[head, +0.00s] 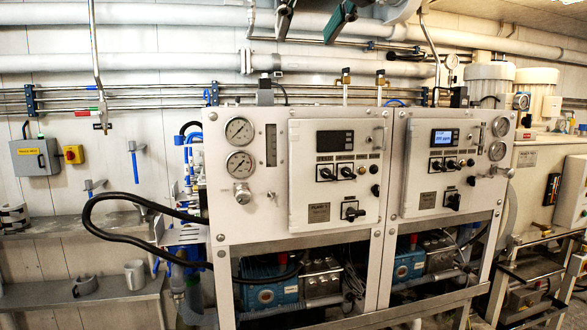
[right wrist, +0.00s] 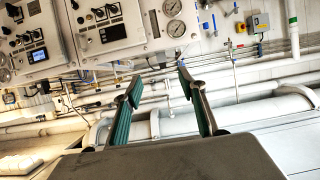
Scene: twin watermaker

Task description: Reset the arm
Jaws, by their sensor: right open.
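My right gripper (head: 312,22) shows at the top edge of the head view, with its two dark fingers with green pads hanging down and apart. It is open and empty, up in front of the overhead pipes and above the watermaker cabinet (head: 245,215). In the right wrist view the gripper (right wrist: 159,80) has its fingers spread, with nothing between them but background pipes and wall. The rest of the right arm is mostly out of the frame. My left gripper is not in view.
Two control panels (head: 300,175) (head: 410,160) with gauges and switches face me. A black hose (head: 95,225) loops out at the left. Shelves (head: 60,230) line the left wall below an emergency switch (head: 73,154). Large pipes (head: 150,62) run along the wall above.

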